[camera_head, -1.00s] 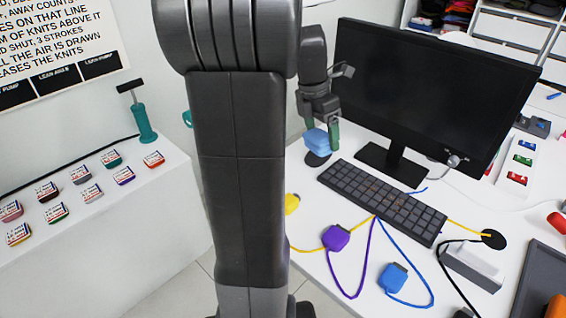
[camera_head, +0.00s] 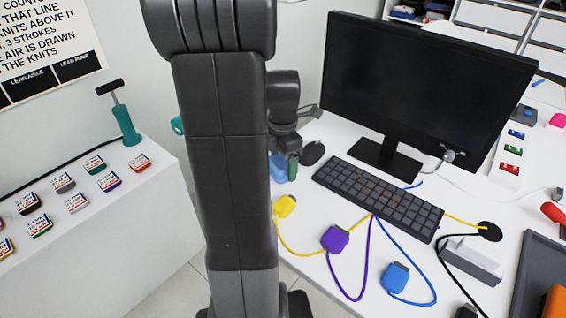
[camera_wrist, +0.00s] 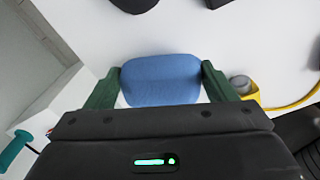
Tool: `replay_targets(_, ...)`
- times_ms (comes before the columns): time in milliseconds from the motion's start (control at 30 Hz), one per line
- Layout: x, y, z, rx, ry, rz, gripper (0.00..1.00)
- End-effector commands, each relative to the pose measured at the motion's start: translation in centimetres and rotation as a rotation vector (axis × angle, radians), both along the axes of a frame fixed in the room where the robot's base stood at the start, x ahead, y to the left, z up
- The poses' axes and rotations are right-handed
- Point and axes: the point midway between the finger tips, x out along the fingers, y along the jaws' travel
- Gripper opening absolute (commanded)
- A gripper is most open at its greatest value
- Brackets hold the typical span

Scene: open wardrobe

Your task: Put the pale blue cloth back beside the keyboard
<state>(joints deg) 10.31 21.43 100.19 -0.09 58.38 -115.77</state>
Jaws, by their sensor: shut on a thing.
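My gripper (camera_wrist: 161,85) is shut on the pale blue cloth (camera_wrist: 160,79), a rounded folded bundle between the two green fingers in the wrist view. In the head view the cloth (camera_head: 278,168) shows only in part beside my arm, which hides the rest of it and much of my gripper (camera_head: 290,170). They are at the left edge of the white desk, left of the keyboard (camera_head: 378,197). I cannot tell whether the cloth touches the desk.
A black monitor (camera_head: 425,85) stands behind the keyboard. Yellow (camera_head: 286,205), purple (camera_head: 335,239) and blue (camera_head: 396,277) plugs with cords lie in front. A dark round disc (camera_head: 312,153) lies on the desk near the keyboard's left end. A side counter (camera_head: 130,205) holds small boxes and a teal pump (camera_head: 126,125).

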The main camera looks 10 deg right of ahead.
Motion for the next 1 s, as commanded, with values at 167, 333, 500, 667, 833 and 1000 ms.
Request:
replay_targets(167, 0.0, 0.0, -0.7, -0.001, -0.001, 0.0, 0.59)
replay_targets(333, 0.0, 0.0, -0.7, -0.001, -0.001, 0.0, 0.59)
replay_targets(500, 0.0, 0.0, -0.9, -0.001, -0.001, 0.0, 0.93)
replay_targets(667, 0.0, 0.0, -0.9, -0.001, -0.001, 0.0, 0.99)
replay_targets(833, 0.0, 0.0, -0.8, -0.001, -0.001, 0.0, 0.99)
replay_targets(1000, 0.1, 0.0, 0.9, -0.001, -0.004, 0.0, 0.99)
